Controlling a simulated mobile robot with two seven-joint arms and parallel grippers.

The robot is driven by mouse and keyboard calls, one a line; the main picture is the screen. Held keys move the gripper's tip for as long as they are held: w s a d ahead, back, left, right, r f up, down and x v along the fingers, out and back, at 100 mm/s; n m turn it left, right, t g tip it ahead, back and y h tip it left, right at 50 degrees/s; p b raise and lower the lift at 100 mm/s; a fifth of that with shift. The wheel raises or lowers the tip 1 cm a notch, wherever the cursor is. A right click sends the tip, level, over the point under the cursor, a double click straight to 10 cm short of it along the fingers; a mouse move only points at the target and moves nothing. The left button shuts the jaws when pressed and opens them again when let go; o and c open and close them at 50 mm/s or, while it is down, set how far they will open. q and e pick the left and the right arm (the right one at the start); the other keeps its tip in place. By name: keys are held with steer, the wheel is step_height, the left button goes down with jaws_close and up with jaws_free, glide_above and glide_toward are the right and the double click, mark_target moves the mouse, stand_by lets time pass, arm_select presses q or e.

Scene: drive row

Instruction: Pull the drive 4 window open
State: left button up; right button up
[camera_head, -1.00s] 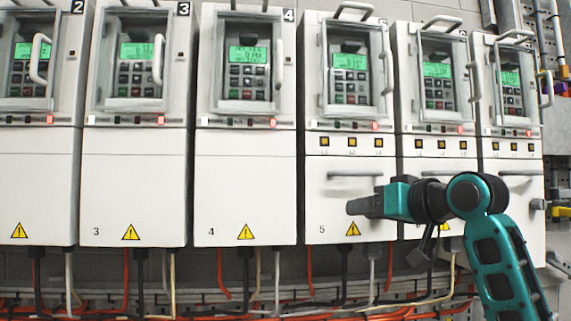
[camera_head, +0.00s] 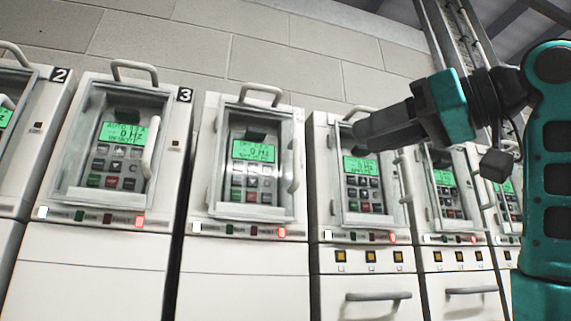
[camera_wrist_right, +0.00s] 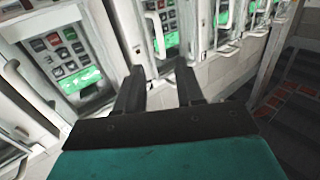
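The drive 4 cabinet is the one right of drive 3 in the head view. Its window (camera_head: 253,165) looks shut over a keypad and green display, with an upright handle (camera_head: 293,166) on its right side. My right gripper (camera_head: 357,131) is raised in front of the top of the cabinet to the right of drive 4, to the right of that handle and apart from it. The right wrist view shows its two dark fingers (camera_wrist_right: 158,75) spread with nothing between them. Windows and handles show beyond them, but I cannot tell which drive each belongs to. My left gripper is out of view.
The drive 3 cabinet (camera_head: 110,150) stands to the left, its window handle (camera_head: 150,147) near drive 4. More cabinets stand to the right, with drawer-like bar handles (camera_head: 378,296) low on their fronts. Fixed top handles (camera_head: 262,91) stick up from the cabinets. A block wall is behind.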

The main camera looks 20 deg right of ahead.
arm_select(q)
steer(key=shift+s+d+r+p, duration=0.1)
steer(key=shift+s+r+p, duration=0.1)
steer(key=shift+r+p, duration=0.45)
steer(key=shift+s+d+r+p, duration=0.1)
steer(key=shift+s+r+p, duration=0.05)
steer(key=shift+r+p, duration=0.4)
arm_select(e)
steer(key=x, duration=1.2)
steer(key=shift+w, duration=0.25)
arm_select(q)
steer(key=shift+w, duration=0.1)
arm_select(e)
jaws_close()
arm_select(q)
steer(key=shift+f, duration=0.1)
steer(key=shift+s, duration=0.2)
